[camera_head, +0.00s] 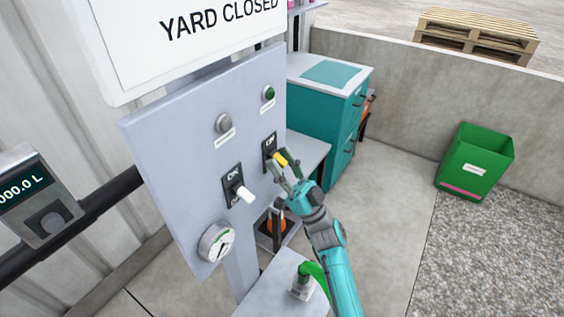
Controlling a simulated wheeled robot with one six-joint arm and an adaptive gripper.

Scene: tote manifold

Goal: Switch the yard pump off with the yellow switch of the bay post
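The bay post's grey panel (165,150) stands at the left centre. The yellow switch (282,159) sits on the panel's right side, on a dark plate (269,146) whose label is partly covered. My gripper (284,168) is at the yellow switch, with its fingers apart around or just in front of it; I cannot tell whether they touch it. A white switch (243,194) on a dark plate marked ON sits lower left. Above the switches are a grey round lamp (223,123) and a green round lamp (268,93), each with a small label too small to read.
A litre display (28,195) is at the left. A teal cabinet (325,115) stands behind my gripper. A green bin (476,160) is at the right. The floor between is clear.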

